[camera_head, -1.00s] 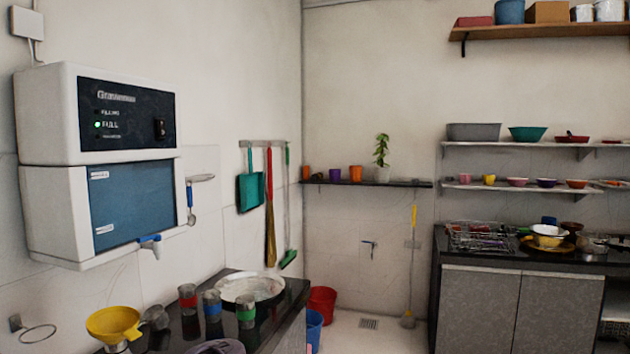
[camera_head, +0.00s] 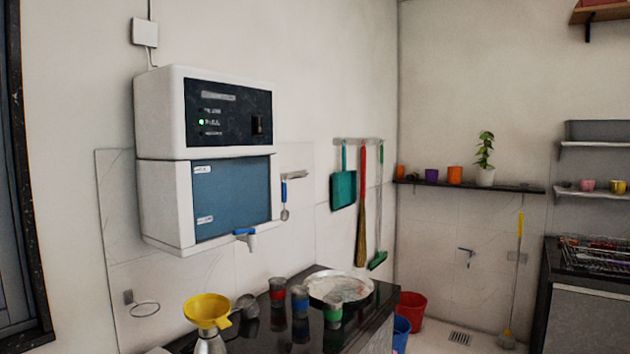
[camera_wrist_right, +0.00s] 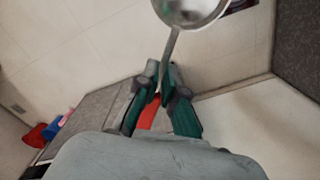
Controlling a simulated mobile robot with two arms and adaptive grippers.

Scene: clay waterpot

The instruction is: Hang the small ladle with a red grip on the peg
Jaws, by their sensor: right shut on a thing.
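The small ladle (camera_wrist_right: 190,12) is in the right wrist view, with its metal bowl at the top edge and a thin metal stem running down to the fingers. A red part, its grip (camera_wrist_right: 150,115), shows between the green fingers. My right gripper (camera_wrist_right: 163,82) is shut on the ladle and holds it in the air. In the head view a grey metal fitting (camera_head: 297,174) sticks out of the wall right of the water unit. A blue-handled utensil (camera_head: 284,196) hangs beside it. I cannot clearly make out a bare peg. Neither gripper shows in the head view.
The white water unit (camera_head: 205,165) with a blue tap (camera_head: 245,235) is on the wall. Below, the dark counter (camera_head: 262,335) bears several cups, a round metal tray (camera_head: 350,280) and a yellow funnel (camera_head: 207,308). A rail (camera_head: 360,140) holds a dustpan and brooms.

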